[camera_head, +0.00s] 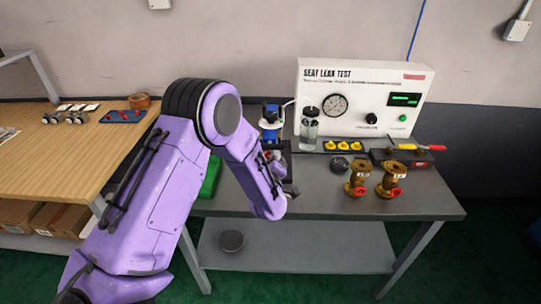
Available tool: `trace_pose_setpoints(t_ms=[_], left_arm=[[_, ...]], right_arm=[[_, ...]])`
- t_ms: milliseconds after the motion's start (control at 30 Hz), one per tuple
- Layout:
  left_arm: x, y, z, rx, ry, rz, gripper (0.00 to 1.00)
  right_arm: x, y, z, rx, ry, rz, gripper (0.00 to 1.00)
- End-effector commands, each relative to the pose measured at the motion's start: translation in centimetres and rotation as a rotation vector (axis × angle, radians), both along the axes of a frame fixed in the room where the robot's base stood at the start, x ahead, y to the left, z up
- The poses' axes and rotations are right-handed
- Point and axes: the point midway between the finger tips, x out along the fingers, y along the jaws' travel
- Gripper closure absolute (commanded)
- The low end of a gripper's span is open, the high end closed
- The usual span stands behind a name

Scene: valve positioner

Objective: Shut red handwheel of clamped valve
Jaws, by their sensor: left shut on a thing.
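My left gripper (281,172) is at the left part of the grey metal bench, low in front of a dark clamp (287,148). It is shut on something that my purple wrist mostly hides. A small patch of red, likely the red handwheel (268,155), shows beside the wrist. The body of the clamped valve is mostly hidden behind my arm, so how far the wheel is turned cannot be seen. My right gripper is not in view.
Two loose brass valves (357,180) with red handwheels stand on the bench (330,205) to the right. The bench front is clear.

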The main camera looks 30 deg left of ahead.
Motion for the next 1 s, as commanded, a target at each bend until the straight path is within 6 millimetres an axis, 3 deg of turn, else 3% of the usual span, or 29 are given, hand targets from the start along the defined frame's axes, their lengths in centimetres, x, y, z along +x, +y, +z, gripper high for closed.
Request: trace_pose_setpoints(t_ms=[500,1000], left_arm=[[-0.17,-0.16,-0.43,0.306,0.201,-0.005,0.95],[-0.24,-0.16,-0.60,0.376,0.249,-0.006,0.95]], right_arm=[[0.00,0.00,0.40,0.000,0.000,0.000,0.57],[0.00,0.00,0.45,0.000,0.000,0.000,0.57]])
